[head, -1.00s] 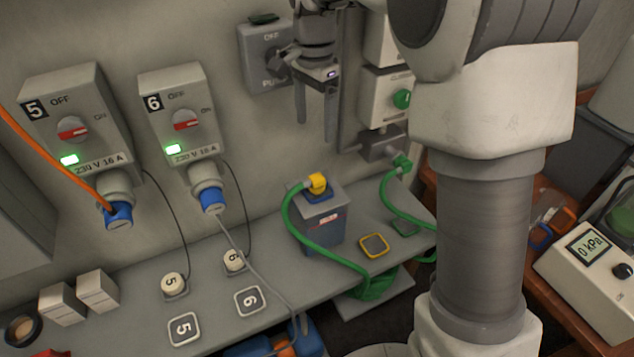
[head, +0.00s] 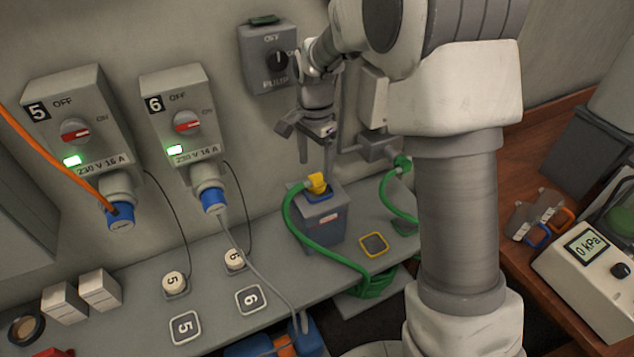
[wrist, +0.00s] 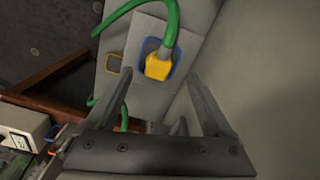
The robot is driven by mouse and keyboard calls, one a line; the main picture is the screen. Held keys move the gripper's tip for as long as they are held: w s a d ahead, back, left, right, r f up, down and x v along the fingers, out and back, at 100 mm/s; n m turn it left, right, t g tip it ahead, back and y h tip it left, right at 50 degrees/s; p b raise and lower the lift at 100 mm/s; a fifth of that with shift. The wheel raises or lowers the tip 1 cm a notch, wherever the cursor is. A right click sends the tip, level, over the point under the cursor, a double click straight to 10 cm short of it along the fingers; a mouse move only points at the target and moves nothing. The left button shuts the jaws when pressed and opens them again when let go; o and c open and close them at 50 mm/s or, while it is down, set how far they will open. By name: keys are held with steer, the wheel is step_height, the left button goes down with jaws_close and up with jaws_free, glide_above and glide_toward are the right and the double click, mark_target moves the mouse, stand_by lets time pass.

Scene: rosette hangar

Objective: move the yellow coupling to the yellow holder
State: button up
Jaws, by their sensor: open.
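The yellow coupling (head: 317,183) sits in a blue-rimmed socket on top of a grey box (head: 320,222), with a green hose (head: 301,235) running from it. The yellow holder (head: 373,245) is a yellow-outlined square on the grey bench, to the right of the box, and looks empty. My gripper (head: 330,158) is open, its fingers pointing down just above and slightly behind the coupling. In the wrist view the coupling (wrist: 158,66) shows beyond the fingertips, between them and apart from them. The holder (wrist: 119,63) shows left of it.
A second green hose (head: 391,195) runs from a wall fitting to the bench at the right. Switch boxes 5 (head: 77,118) and 6 (head: 178,115) and the pump switch (head: 270,60) are on the wall. A gauge (head: 590,260) stands on the wooden bench at the right.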

mark_target(317, 177)
steer(key=f+p, duration=0.1)
steer(key=f, duration=0.4)
steer(key=shift+d, duration=0.2)
steer(key=shift+c, duration=0.3)
steer(key=shift+w, duration=0.1)
jaws_close()
steer(key=shift+r, duration=0.15)
steer(key=shift+r, duration=0.6)
step_height(317, 177, up, 3)
steer(key=shift+d+f+b, duration=0.1)
steer(key=shift+b, duration=0.4)
steer(key=d+r+b, duration=0.1)
steer(key=d+r, duration=0.5)
steer(key=d, duration=0.5)
steer(key=shift+s+d+r, duration=0.2)
steer(key=shift+d+r, duration=0.05)
steer(key=shift+r, duration=0.15)
